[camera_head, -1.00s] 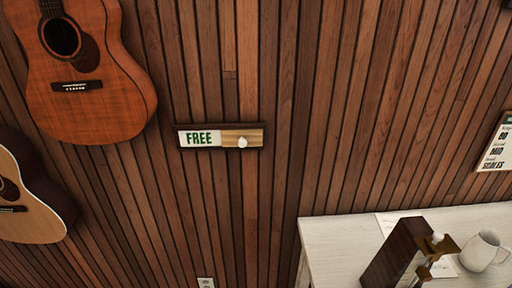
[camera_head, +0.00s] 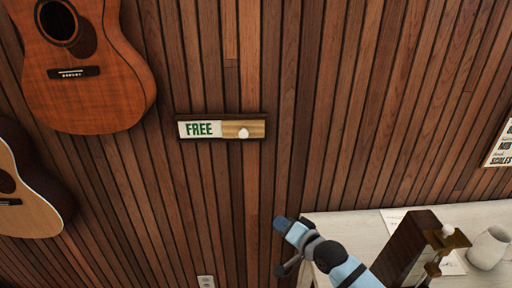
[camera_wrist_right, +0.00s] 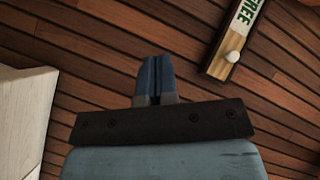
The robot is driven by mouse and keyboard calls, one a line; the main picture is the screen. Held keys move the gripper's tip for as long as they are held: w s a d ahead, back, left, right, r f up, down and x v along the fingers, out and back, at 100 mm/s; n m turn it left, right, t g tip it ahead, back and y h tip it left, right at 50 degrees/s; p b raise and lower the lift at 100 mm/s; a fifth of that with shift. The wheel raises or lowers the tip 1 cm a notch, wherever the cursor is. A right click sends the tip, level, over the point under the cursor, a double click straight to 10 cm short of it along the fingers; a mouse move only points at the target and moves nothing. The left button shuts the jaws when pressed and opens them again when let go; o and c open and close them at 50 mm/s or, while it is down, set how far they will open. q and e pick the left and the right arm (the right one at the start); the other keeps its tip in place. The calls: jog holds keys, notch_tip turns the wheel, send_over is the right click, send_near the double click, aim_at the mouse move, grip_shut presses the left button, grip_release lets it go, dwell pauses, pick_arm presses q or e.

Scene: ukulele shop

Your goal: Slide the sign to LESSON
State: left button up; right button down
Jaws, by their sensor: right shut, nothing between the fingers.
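The sign (camera_head: 221,115) is a dark wooden frame fixed on the slatted wall. Its left half shows FREE in green on white; a light wood slider (camera_head: 232,125) with a round white knob (camera_head: 244,133) covers the right half. In the right wrist view the knob (camera_wrist_right: 233,57) is at the upper right, apart from my fingers. No LESSON lettering shows. My right gripper (camera_head: 281,223) is below and to the right of the sign. It is shut and empty, its blue fingertips (camera_wrist_right: 155,62) together in the wrist view. My left gripper is not in view.
A white table (camera_head: 373,225) stands at the lower right, with a dark wooden block with brass parts (camera_head: 408,245) and a white mug (camera_head: 487,248). Guitars (camera_head: 85,90) hang at the left. A wall poster (camera_head: 500,150) is at the right edge. The wall around the sign is clear.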

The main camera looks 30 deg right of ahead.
pick_arm(q)
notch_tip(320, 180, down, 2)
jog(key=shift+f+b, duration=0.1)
jog(key=shift+b, duration=0.75)
pick_arm(e)
jog(key=w+d+r+m+t, duration=0.1)
jog(key=w+d+r+m, duration=0.2)
jog(key=r, duration=0.4)
jog(key=w+d+r+m+t, duration=0.2)
jog(key=w+d+r+m, duration=0.1)
jog(key=r, duration=0.5)
jog(key=shift+w+d+r+m, duration=0.25)
jog(key=shift+d+m, duration=0.25)
jog(key=shift+m, duration=0.5)
jog(key=shift+w, duration=0.15)
jog(key=p, duration=0.2)
send_near(248, 129)
jog(key=w+d, duration=0.2)
jog(key=w, duration=0.1)
jog(key=a, duration=0.1)
jog(key=w+a, duration=0.1)
jog(key=shift+w+a+p, duration=0.1)
jog(key=shift+a+p, duration=0.2)
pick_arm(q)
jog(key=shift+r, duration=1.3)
pick_arm(e)
jog(key=shift+w+a, duration=0.25)
jog(key=shift+a, duration=0.25)
